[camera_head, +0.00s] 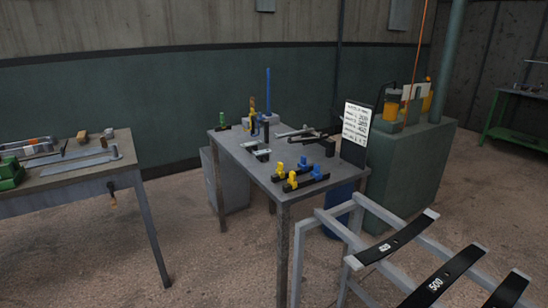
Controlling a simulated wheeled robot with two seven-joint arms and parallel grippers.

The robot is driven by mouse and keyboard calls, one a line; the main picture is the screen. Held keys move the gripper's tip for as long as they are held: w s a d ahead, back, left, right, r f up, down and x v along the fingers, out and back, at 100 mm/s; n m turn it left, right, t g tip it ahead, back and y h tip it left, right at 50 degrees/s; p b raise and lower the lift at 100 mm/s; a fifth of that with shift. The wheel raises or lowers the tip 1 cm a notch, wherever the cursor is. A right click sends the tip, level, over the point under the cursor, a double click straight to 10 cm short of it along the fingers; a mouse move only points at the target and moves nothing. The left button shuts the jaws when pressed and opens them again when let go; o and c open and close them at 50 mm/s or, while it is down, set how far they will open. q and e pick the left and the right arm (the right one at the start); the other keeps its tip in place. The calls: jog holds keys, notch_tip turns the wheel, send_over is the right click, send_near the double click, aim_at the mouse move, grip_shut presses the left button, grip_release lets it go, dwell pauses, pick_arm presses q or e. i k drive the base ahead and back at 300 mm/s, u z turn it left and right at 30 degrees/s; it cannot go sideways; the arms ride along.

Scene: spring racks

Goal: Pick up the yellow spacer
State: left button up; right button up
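Two small yellow pieces stand on black bars near the front edge of the middle workbench: one yellow piece (281,170) and, just in front of it to the right, another yellow piece (293,180). They look like spacers, but they are small and I cannot tell which is the named one. Two blue pieces (316,172) stand to their right on the same black bars. A further yellow part (252,105) stands upright at the back of the bench. Neither of my grippers is in view, and nothing touches the yellow pieces.
The workbench (288,195) also carries a blue post (268,90), metal tools and a white sign (356,123). A grey rack (297,262) with black leaf springs (447,275) stands at the front right. Another bench (70,170) is at left; bare floor lies between.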

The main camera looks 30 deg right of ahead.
aim_at(280, 172)
jog(key=z, duration=0.4)
jog(key=i, duration=1.95)
jog(key=z, duration=0.4)
